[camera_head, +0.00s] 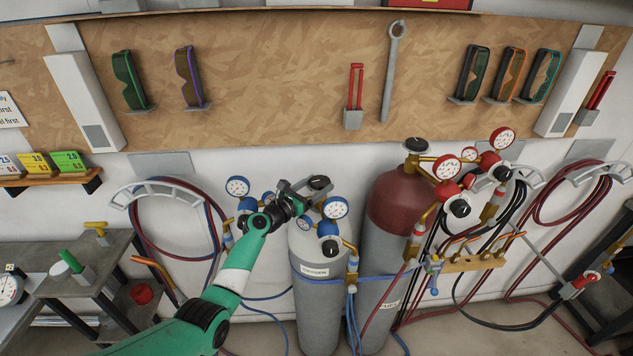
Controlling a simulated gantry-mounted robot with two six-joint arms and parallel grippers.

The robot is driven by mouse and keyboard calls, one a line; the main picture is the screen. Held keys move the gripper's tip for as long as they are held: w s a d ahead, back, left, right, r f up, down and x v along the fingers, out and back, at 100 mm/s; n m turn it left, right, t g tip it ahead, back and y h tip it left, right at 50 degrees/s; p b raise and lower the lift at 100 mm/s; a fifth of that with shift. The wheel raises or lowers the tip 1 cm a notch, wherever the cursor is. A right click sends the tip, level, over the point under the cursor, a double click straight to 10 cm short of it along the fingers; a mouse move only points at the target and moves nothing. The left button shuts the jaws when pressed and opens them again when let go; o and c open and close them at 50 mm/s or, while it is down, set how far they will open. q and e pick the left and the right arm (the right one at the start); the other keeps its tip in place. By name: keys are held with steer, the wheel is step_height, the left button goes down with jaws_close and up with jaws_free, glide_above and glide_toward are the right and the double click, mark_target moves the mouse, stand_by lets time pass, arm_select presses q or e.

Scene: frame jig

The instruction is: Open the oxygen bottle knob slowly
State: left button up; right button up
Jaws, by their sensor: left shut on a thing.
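The grey oxygen bottle (318,312) stands upright below the middle of the view, with a small label on its front. Its black knob (319,182) sits at the top, partly hidden by my gripper. My left gripper (311,192) reaches in from the lower left on a green and white arm. Its jaws are shut on the oxygen bottle knob. How far the knob is turned cannot be told. Blue-rimmed gauges show at the left (238,187) and right (335,208) of the knob. My right gripper is not in view.
A dark red and grey gas bottle (392,205) with red gauges stands close on the right. Blue and red hoses hang around both bottles. A grey workbench (92,268) stands at the left. Behind is a wooden tool board (270,80) with goggles and a wrench.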

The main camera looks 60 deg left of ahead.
arm_select(q)
steer(key=o, duration=1.3)
steer(key=shift+c, duration=0.2)
steer(key=shift+s, duration=0.1)
steer(key=shift+s+d+r+p, duration=0.1)
steer(key=shift+s+d+p, duration=0.05)
steer(key=shift+s+p, duration=0.2)
steer(key=p+v, duration=0.3)
steer(key=v, duration=0.7)
steer(key=shift+s+p, duration=0.3)
steer(key=shift+s, duration=0.05)
steer(key=shift+d, duration=0.1)
